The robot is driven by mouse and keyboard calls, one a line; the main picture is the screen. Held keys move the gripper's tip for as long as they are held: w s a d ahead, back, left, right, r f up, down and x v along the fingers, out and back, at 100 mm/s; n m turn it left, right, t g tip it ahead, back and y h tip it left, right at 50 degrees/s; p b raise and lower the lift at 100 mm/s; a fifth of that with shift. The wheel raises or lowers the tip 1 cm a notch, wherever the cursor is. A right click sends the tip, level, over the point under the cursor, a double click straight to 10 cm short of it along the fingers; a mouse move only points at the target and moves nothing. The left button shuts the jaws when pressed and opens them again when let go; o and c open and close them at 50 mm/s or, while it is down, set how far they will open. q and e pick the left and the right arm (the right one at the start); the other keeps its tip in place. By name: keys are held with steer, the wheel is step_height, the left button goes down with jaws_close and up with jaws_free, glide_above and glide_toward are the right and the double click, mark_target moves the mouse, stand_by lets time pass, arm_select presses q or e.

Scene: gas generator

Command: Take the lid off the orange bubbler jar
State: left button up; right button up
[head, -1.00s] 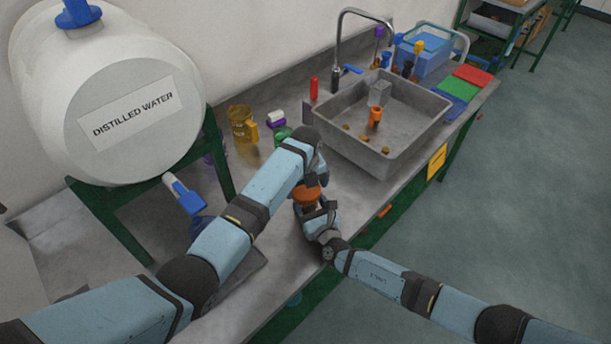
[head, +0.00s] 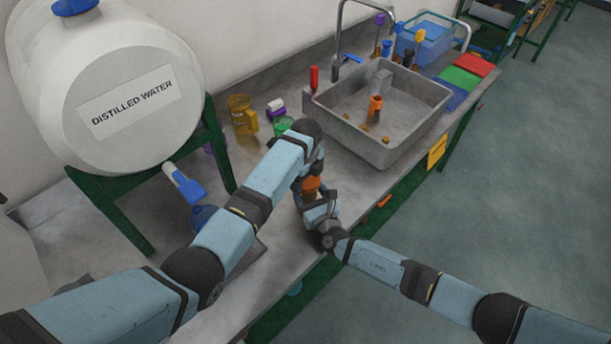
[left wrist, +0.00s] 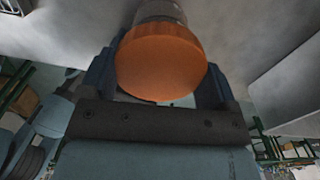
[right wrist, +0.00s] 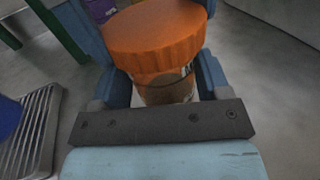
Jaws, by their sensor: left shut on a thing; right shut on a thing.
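In the head view the lid (head: 311,184) shows between the arms. My left gripper (head: 308,188) comes from above and is shut on the lid, which lies between its fingers in the left wrist view (left wrist: 160,65). My right gripper (head: 316,205) is shut around the glass body below the lid. The jar's base is mostly hidden by my right gripper.
A sink (head: 385,115) with an orange-topped item inside is behind right. An amber mug (head: 241,117) and a green-rimmed container (head: 284,125) stand behind my left arm. The distilled water tank (head: 110,95) is at left. The bench's front edge is close.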

arm_select(q)
steer(key=n, duration=0.4)
steer(key=shift+n, duration=0.3)
steer(key=n, duration=0.3)
